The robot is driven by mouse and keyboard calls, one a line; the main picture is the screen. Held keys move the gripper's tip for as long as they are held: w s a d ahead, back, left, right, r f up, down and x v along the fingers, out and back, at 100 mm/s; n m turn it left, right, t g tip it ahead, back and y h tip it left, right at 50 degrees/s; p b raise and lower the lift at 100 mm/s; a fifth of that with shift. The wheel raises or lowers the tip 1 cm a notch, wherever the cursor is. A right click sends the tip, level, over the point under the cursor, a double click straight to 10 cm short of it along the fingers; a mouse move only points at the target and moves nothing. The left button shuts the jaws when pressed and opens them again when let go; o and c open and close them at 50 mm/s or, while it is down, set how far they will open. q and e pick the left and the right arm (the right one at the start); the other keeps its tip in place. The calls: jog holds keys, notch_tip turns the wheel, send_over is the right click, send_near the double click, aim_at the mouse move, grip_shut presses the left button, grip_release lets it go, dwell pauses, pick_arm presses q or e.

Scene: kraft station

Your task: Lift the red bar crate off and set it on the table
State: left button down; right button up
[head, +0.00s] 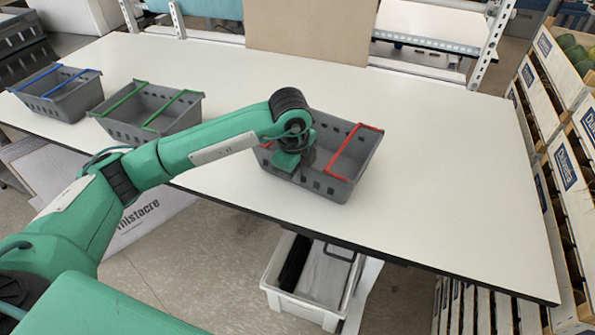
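The red bar crate (362,158) is a grey slotted crate with two red bars, near the front edge of the white table (450,190). Its base appears to be at the table top. No other crate is under or on it. My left arm reaches in from the left, and my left gripper (289,162) is at the crate's left end, by the left red bar. The arm covers most of that bar and part of the crate's inside. The fingertips are too hidden to tell whether they close on the bar. My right gripper is not in view.
A grey crate with green bars (172,127) and one with blue bars (82,101) stand left on the table. A brown panel (310,35) stands at the back. A white bin (284,297) is below the front edge. The table's right side is clear; wooden produce crates (566,172) border it.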

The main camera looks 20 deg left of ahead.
pick_arm(q)
jog(key=shift+f, duration=0.1)
dwell(0.3)
jog(key=c, duration=1.6)
grip_release()
